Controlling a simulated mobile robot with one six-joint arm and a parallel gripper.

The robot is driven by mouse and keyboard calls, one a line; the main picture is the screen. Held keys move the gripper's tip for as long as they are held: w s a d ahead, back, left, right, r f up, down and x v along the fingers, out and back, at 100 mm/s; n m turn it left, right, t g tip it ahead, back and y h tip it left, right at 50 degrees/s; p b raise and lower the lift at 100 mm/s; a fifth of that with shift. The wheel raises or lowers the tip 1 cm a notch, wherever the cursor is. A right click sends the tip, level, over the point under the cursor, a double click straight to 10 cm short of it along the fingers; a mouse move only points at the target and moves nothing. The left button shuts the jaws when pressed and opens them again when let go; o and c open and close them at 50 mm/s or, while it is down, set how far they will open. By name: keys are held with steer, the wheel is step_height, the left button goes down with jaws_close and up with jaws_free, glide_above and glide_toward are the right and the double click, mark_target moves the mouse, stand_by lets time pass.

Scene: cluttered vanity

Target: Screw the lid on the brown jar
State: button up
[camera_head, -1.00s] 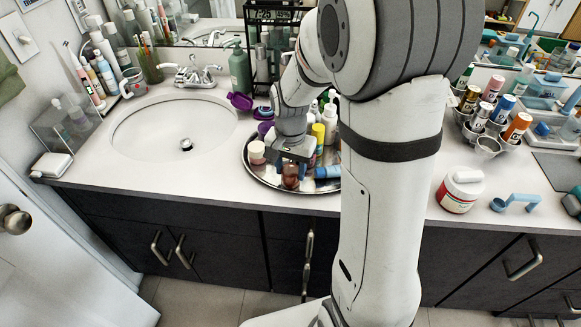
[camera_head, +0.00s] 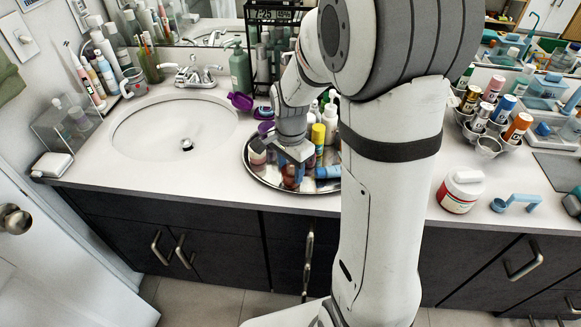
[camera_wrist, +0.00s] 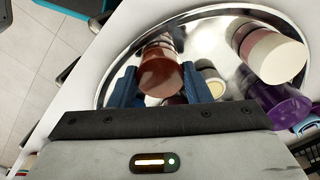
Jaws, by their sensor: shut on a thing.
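The brown jar (camera_wrist: 163,42) stands on the round metal tray, and its glossy body shows beyond my fingers in the wrist view. A reddish-brown round lid (camera_wrist: 160,75) is at its near end, between my two dark blue fingers. My gripper (camera_wrist: 160,84) is shut on this lid from above, one finger on each side. The lid looks lined up with the jar and touching it; I cannot see the seam or how tight it is. In the head view my gripper (camera_head: 292,182) points down at the tray's front part and mostly hides the jar.
The tray (camera_head: 260,178) also holds a pink jar with a cream lid (camera_wrist: 275,58), a purple container (camera_wrist: 285,105) and a yellow bottle (camera_head: 318,140), all close by. The sink (camera_head: 175,130) is left. A white jar with a red label (camera_head: 460,190) stands right on the counter.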

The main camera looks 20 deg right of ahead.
stand_by(0.4)
steer(key=m, duration=0.4)
steer(key=shift+m, duration=0.3)
steer(key=m, duration=0.4)
steer(key=shift+f, duration=0.1)
stand_by(0.4)
steer(key=shift+m, duration=0.3)
steer(key=m, duration=0.4)
steer(key=shift+w, duration=0.1)
